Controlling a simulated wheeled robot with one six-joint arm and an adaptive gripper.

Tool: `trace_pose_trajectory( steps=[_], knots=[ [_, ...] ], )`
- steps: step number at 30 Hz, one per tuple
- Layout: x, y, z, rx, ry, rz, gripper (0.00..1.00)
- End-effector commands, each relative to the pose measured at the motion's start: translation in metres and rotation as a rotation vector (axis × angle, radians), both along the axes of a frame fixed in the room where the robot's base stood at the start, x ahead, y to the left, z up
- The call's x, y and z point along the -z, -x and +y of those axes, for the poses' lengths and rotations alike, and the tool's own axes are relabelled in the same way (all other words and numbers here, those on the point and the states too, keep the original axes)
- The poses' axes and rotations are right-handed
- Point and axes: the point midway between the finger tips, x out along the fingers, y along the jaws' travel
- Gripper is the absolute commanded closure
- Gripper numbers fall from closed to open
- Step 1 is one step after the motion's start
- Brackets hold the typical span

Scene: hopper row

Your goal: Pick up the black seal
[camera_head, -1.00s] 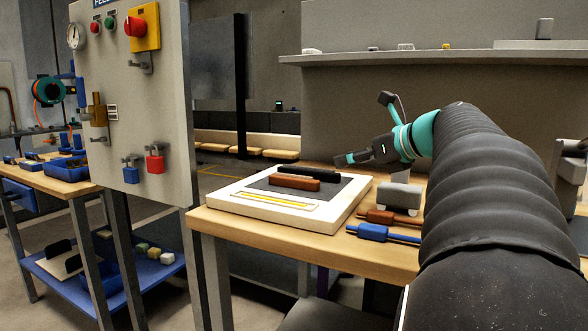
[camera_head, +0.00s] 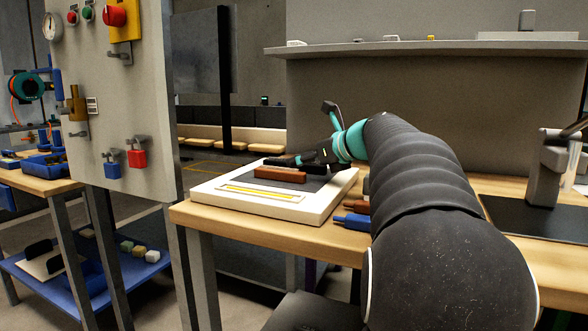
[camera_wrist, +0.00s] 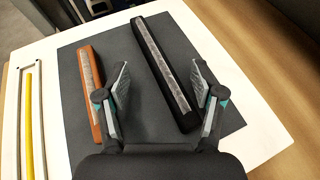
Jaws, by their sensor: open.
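The black seal (camera_wrist: 165,70) is a long black bar with a pale ribbed strip along its top. It lies on a dark grey mat (camera_wrist: 135,150) on a white board (camera_wrist: 260,130). In the wrist view my gripper (camera_wrist: 161,75) is open, with one finger on each side of the black seal's line. The right finger shows close beside its near end; contact cannot be told. The left finger overlaps the orange-brown seal (camera_wrist: 88,75) in the picture. In the head view the black seal (camera_head: 279,162) is partly hidden by my gripper (camera_head: 298,160).
The orange-brown seal (camera_head: 280,174) lies parallel to the black one. A yellow strip in a frame (camera_head: 262,193) lies at the board's front. A blue tool (camera_head: 352,221) is on the wooden table beside the board. A grey panel (camera_head: 130,90) with padlocks stands at left.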

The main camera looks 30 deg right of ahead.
Motion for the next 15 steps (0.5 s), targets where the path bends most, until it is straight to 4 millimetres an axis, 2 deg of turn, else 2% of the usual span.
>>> trace_pose_trajectory(
  steps=[3,6,13,15],
  knots=[
    [0.008,-0.017,0.005,-0.003,-0.001,0.0,0.33],
    [0.011,-0.025,0.007,0.0,0.0,0.0,0.33],
    [0.011,-0.026,0.007,0.001,0.0,0.0,0.33],
    [0.011,-0.026,0.007,0.001,0.0,0.0,0.5]
  ],
)
